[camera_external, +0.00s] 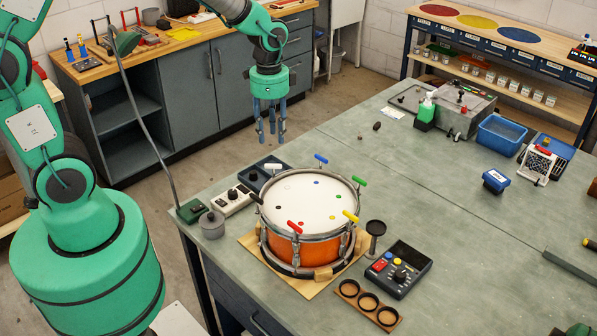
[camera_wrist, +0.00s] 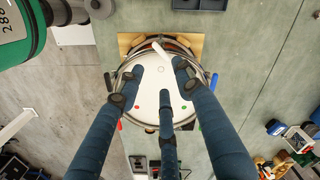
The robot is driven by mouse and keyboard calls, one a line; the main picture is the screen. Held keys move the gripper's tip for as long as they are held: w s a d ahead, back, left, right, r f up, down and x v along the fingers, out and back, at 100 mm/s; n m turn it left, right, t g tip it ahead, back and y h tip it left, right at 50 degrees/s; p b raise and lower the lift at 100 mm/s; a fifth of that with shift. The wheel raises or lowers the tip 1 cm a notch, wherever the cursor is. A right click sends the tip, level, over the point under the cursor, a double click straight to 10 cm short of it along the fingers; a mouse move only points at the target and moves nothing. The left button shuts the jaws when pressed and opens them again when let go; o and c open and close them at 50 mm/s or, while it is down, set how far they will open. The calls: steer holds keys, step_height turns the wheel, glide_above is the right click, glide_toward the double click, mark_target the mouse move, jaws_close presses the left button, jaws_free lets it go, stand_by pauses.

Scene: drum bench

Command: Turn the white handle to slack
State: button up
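The drum (camera_external: 305,215) has an orange shell, a white head and a metal rim, and sits upright on a wooden board on the bench. The white handle (camera_external: 274,167) stands at the rim's back left; in the wrist view it is the pale bar (camera_wrist: 160,50) at the drum's top edge. Blue (camera_external: 321,158), green (camera_external: 359,180), yellow (camera_external: 350,216), red (camera_external: 294,226) and black (camera_external: 257,198) handles stand around the rim. My gripper (camera_external: 271,135) points down, apart from the drum and above the white handle's side. Its three fingers (camera_wrist: 160,75) are spread and empty.
A control box (camera_external: 399,270) and a stand (camera_external: 375,238) are right. The bench's middle is mostly clear.

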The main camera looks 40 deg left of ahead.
mark_target(273, 165)
step_height(273, 165, down, 13)
steer(key=shift+r, duration=0.2)
stand_by(0.4)
steer(key=shift+c, duration=0.3)
jaws_close()
